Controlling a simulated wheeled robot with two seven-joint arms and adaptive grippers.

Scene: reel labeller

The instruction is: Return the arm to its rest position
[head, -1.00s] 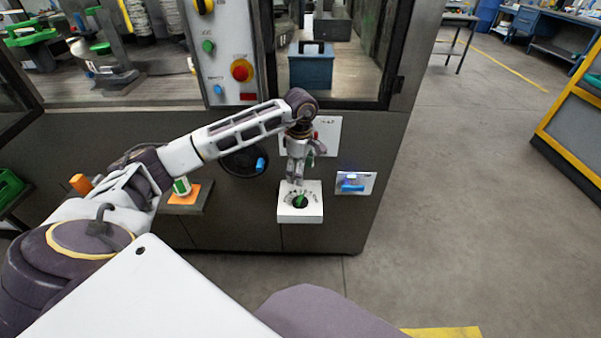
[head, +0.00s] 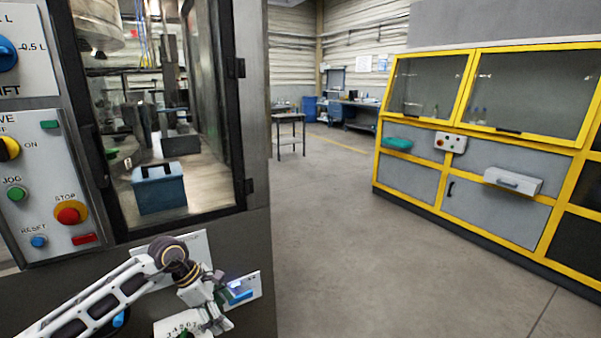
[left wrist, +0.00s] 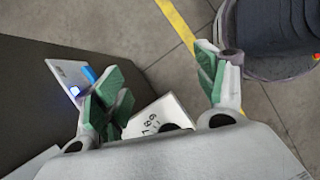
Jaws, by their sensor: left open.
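My left arm comes in from the lower left in the head view. My left gripper (head: 212,318) hangs low beside the machine front, just right of the white dial box (head: 168,329) and below the blue-lit plate (head: 243,289). In the left wrist view the left gripper (left wrist: 162,88) has its green-padded fingers spread wide. Nothing is held between them. My right gripper is not in view.
The machine's control panel (head: 44,190) with knobs and a red stop button is at the left. A glazed door (head: 240,130) stands above my arm. Open grey floor (head: 340,240) lies to the right, before a yellow-framed cabinet (head: 470,190).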

